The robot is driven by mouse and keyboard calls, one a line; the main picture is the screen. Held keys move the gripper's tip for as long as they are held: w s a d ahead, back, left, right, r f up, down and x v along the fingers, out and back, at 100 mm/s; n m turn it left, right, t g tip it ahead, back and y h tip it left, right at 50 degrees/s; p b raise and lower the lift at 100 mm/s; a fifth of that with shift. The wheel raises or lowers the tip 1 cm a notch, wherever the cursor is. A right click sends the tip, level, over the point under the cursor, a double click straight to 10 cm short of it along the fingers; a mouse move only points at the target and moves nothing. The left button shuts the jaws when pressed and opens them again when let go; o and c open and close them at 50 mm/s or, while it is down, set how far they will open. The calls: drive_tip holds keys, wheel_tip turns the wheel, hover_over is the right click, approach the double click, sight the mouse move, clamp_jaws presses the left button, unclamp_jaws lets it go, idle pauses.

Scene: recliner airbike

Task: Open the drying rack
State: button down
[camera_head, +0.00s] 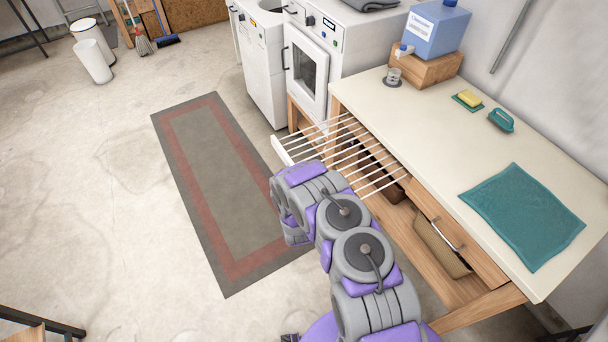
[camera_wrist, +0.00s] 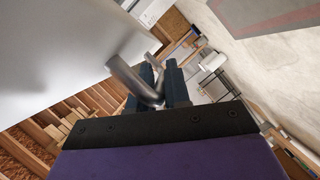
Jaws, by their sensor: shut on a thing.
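The drying rack (camera_head: 352,148) is a sliding frame of white rods under the left part of the table top. It is pulled out from the table, with its white front (camera_head: 281,152) over the floor. In the wrist view, the rack's white front (camera_wrist: 65,55) fills the upper left, with a grey metal handle (camera_wrist: 128,75) on it. My gripper (camera_wrist: 166,80) has its dark fingers shut on this handle. In the head view, my grey and purple arm hides the gripper, the handle and part of the rack's front.
The wooden table (camera_head: 410,120) carries a teal cloth (camera_head: 522,213), a yellow sponge, a brush and a blue container (camera_head: 436,30). A closed drawer (camera_head: 455,240) is right of the rack. White machines (camera_head: 312,60) stand beyond. Bare floor and a flat rug (camera_head: 220,180) lie left.

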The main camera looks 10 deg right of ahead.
drive_tip(key=shift+s+a+p, duration=0.15)
drive_tip(key=shift+s+a, duration=0.1)
drive_tip(key=shift+a, duration=0.5)
drive_tip(key=shift+s+a+p, duration=0.15)
drive_tip(key=shift+s+a, duration=0.05)
drive_tip(key=shift+a, duration=0.5)
drive_tip(key=c, duration=1.2)
unclamp_jaws()
drive_tip(key=shift+o, duration=0.2)
drive_tip(key=p+v, duration=0.2)
drive_tip(key=v, duration=1.5)
drive_tip(key=shift+s, duration=0.1)
